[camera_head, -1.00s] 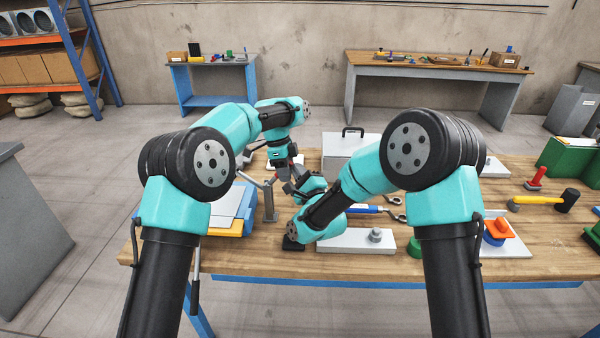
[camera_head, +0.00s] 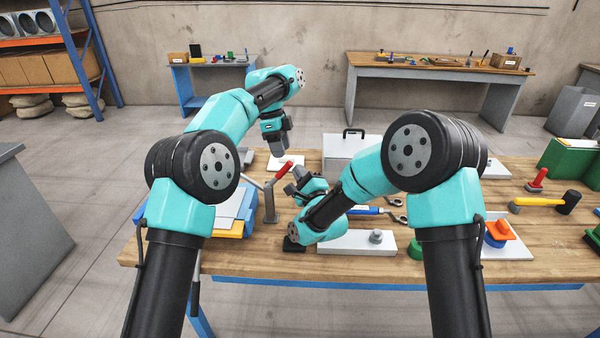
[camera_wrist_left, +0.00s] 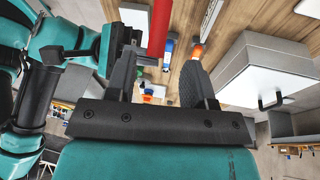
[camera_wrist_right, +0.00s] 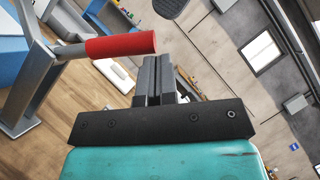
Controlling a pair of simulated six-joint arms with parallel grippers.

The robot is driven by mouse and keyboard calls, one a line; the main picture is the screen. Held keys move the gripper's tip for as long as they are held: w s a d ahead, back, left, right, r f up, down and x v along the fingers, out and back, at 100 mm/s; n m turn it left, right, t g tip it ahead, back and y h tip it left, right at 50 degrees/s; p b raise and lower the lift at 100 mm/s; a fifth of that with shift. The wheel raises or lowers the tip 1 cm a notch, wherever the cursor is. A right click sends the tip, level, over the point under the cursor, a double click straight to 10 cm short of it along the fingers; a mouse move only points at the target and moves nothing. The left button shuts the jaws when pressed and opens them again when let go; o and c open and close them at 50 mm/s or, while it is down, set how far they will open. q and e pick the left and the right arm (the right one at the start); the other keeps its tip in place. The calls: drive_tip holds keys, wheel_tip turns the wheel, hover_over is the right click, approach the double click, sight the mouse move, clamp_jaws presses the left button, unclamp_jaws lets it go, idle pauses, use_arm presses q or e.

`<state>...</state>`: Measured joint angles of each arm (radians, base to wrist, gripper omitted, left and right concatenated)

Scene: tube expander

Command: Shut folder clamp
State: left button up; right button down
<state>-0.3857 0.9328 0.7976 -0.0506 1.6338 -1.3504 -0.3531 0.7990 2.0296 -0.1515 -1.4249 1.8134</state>
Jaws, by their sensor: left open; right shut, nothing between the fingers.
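A grey metal post (camera_head: 270,205) with a lever arm and a red handle (camera_head: 284,170) stands near the table's left end, beside a blue, yellow and grey sheet stack (camera_head: 232,225). I take this to be the clamp. The handle slants up to the right. My left gripper (camera_head: 280,152) is open above and behind the handle; in the left wrist view the red handle (camera_wrist_left: 160,28) appears in line with the gap between the fingers, not gripped. My right gripper (camera_head: 292,182) is shut and empty, close to the handle. The right wrist view shows the red handle (camera_wrist_right: 120,45) beside its fingertips (camera_wrist_right: 157,62).
A grey box with a black handle (camera_head: 348,155) stands to the right at the back. My right forearm crosses the middle of the table.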

use_arm(q)
drive_tip(key=shift+v, duration=1.75)
drive_tip(key=shift+a, duration=0.1)
